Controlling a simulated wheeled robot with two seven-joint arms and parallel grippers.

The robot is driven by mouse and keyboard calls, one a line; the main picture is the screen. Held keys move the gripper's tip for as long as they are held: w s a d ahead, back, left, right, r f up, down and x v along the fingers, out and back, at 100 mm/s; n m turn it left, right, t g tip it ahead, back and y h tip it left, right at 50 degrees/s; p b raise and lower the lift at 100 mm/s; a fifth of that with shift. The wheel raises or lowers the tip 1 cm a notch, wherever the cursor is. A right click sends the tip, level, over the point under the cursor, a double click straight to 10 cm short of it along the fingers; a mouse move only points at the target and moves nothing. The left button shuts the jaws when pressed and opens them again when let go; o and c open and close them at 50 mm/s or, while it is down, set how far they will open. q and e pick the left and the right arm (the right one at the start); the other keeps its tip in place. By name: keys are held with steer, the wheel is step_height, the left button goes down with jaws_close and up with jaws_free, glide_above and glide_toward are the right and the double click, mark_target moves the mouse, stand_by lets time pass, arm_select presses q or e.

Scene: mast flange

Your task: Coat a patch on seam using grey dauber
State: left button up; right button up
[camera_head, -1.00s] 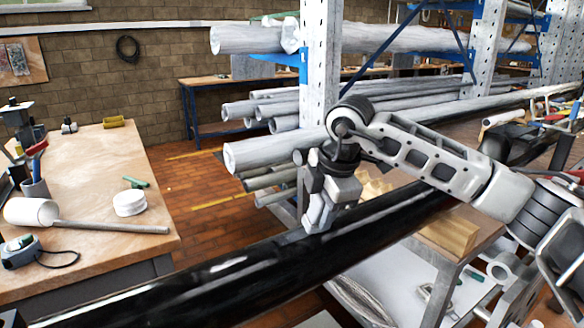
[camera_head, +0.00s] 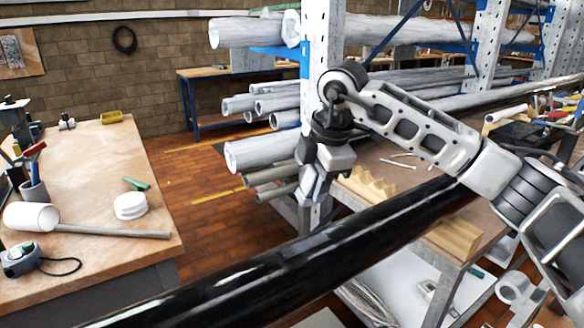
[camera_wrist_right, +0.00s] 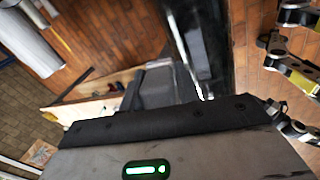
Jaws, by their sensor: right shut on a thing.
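The black mast (camera_head: 270,266) runs from the lower left up to the right, with glossy streaks along it. I cannot make out the seam or a coated patch for certain. My right gripper (camera_head: 316,203) hangs just above and behind the mast's upper edge, seemingly apart from it. It is shut on a grey piece, seemingly the grey dauber, largely hidden by the jaws. In the right wrist view a dark grey block (camera_wrist_right: 156,88) shows in front of the gripper body, beside the black mast (camera_wrist_right: 208,40). My left gripper is not in view.
Behind stands a rack post (camera_head: 322,60) with pipes (camera_head: 262,152).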

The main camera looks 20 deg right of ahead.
steer(key=shift+r+p, duration=0.6)
steer(key=shift+r, duration=0.65)
